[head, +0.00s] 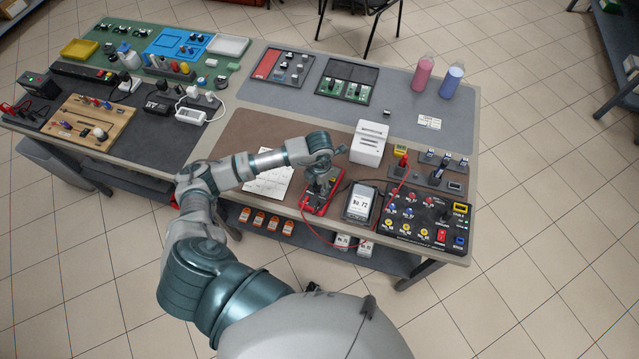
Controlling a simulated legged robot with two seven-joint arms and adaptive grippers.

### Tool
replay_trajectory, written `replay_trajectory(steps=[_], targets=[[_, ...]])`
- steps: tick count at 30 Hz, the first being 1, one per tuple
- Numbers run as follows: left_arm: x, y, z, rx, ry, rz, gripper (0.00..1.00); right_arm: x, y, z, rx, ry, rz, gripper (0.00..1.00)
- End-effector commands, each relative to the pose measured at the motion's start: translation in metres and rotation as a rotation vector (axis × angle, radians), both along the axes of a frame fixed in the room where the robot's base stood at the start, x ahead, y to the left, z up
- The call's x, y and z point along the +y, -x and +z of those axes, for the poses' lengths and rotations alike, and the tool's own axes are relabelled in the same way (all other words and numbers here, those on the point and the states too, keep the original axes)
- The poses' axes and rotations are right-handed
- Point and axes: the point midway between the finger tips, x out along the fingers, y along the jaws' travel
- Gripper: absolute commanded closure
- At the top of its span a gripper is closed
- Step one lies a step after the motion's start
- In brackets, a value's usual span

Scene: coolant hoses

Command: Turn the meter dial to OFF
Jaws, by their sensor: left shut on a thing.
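The meter (325,205) is a red-edged handheld unit lying on the brown mat near the table's front edge. My left gripper (318,188) reaches down onto it from above. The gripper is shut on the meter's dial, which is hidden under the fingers. I cannot read the dial's setting or the meter's display from here. A red lead runs from the meter's front end. My right gripper is not in view.
A device marked No. 72 (359,203) stands just right of the meter. A black panel with knobs and jacks (425,217) is farther right. A white slotted box (369,143) stands behind. A white sheet (268,184) lies left. Red leads cross the front edge.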

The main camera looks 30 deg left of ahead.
Motion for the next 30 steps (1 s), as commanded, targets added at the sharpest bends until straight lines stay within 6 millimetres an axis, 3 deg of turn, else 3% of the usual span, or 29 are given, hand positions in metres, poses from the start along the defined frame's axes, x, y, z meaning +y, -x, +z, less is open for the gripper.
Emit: replay_trajectory(steps=[1, 2, 4, 5, 17, 30], targets=[[0.0, 0.0, 0.0, 0.0, 0.0, 0.0, 0.97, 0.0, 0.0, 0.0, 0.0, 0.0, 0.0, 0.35], [0.0, 0.0, 0.0, 0.0, 0.0, 0.0, 0.58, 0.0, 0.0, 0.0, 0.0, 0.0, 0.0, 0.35], [0.0, 0.0, 0.0, 0.0, 0.0, 0.0, 0.4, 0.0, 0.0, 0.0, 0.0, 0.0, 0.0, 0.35], [0.0, 0.0, 0.0, 0.0, 0.0, 0.0, 0.37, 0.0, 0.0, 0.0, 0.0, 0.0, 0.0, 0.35], [0.0, -0.001, 0.009, -0.002, 0.001, -0.001, 0.37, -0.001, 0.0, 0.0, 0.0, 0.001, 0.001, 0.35], [0.001, -0.002, 0.098, -0.003, 0.001, -0.001, 0.37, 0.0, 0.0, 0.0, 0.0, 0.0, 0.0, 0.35]])
